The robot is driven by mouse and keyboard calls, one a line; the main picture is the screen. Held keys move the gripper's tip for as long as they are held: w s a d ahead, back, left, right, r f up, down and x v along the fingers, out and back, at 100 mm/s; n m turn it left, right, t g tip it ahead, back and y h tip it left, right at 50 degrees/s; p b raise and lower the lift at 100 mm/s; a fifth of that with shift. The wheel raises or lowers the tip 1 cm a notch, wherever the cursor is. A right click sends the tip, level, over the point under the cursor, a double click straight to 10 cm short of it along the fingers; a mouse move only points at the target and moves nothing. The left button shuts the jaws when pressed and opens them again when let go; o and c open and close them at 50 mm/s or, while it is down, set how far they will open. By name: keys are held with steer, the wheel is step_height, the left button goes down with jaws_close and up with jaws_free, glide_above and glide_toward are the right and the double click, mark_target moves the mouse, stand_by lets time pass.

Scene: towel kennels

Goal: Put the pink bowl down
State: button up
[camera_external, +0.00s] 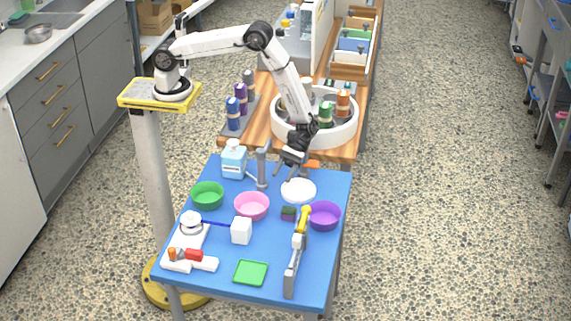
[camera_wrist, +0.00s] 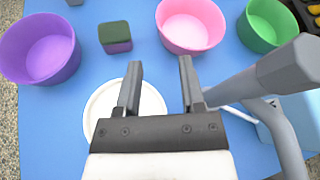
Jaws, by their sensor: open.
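The pink bowl (camera_external: 251,206) stands upright and empty on the blue table, between the green bowl and the white plate. It also shows in the wrist view (camera_wrist: 191,28), ahead of the fingertips and apart from them. My gripper (camera_external: 287,176) is open and empty above the table by the white plate (camera_external: 299,190). In the wrist view its two fingers (camera_wrist: 160,65) are spread, with blue tabletop and part of the plate (camera_wrist: 98,108) below them. Nothing is between the fingers.
A grey post (camera_external: 262,168) stands close beside my gripper, with a light-blue dispenser (camera_external: 234,160) left of it. A green bowl (camera_external: 207,195) and a purple bowl (camera_external: 324,215) flank the pink one. A sponge (camera_external: 288,213) and white cube (camera_external: 241,231) are nearby. The front right corner looks clear.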

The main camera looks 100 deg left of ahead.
step_height(320, 180, up, 14)
steer(key=f, duration=0.1)
steer(key=s+d+f+m+g+y, duration=0.25)
steer(key=s+d+m+y, duration=0.35)
steer(key=s+m+y, duration=0.65)
steer(key=s+d+r+m+t+y, duration=0.15)
steer(key=d+m+t, duration=0.65)
steer(key=m, duration=0.8)
steer(key=s+d+x, duration=0.1)
steer(key=x, duration=0.8)
steer(key=shift+a+f+n, duration=0.3)
steer(key=shift+f+n, duration=0.05)
steer(key=shift+f, duration=0.15)
steer(key=shift+f, duration=0.1)
steer(key=shift+x, duration=1.25)
